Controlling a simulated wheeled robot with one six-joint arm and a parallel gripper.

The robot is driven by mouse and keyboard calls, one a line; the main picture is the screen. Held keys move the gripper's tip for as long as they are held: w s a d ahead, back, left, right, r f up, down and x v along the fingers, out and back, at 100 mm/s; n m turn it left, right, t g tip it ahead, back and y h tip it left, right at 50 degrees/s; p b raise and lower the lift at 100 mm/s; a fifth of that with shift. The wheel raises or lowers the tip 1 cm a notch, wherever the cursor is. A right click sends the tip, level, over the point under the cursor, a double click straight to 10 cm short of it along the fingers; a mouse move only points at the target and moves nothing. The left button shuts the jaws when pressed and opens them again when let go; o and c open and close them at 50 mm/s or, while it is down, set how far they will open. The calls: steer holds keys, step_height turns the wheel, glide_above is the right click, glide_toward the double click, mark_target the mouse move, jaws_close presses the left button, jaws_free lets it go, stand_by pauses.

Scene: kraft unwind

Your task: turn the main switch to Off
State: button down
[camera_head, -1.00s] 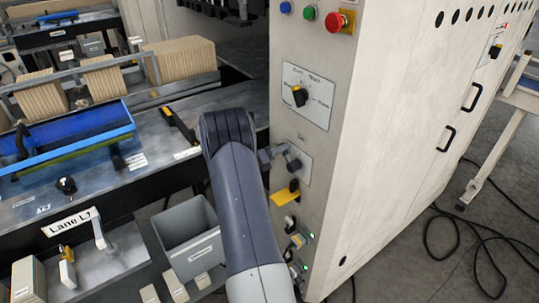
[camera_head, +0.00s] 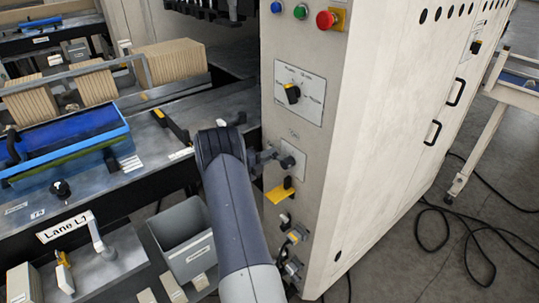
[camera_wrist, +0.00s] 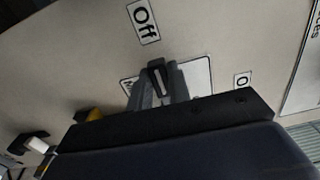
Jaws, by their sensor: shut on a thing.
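The main switch (camera_wrist: 160,78) is a dark handle with a pale line, on a pale label plate in the wrist view. An "Off" label (camera_wrist: 143,21) is above it, and the pale line points roughly up toward that label. My gripper (camera_wrist: 158,88) is shut on the handle, its grey fingers on either side. In the head view my gripper (camera_head: 264,157) reaches from the left to the switch plate (camera_head: 292,168) on the cabinet front. Most of the label lettering on the plate is hidden by the gripper.
The cabinet (camera_head: 375,150) carries a rotary selector (camera_head: 292,94), a red button (camera_head: 327,19) and a yellow piece (camera_head: 279,194) below the switch. A grey bin (camera_head: 184,238) and lane table (camera_head: 95,185) stand left. Cables (camera_head: 450,235) lie on the right floor.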

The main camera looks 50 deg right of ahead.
steer(key=shift+f, duration=0.15)
stand_by(0.4)
steer(key=c, duration=1.3)
jaws_free()
steer(key=b+v, duration=0.2)
steer(key=v, duration=0.9)
steer(key=shift+s+b, duration=0.1)
steer(key=shift+b, duration=0.3)
steer(key=shift+d, duration=0.2)
steer(key=p+x, duration=0.2)
steer(key=x, duration=0.8)
steer(key=shift+d+p, duration=0.3)
steer(key=shift+p, duration=0.1)
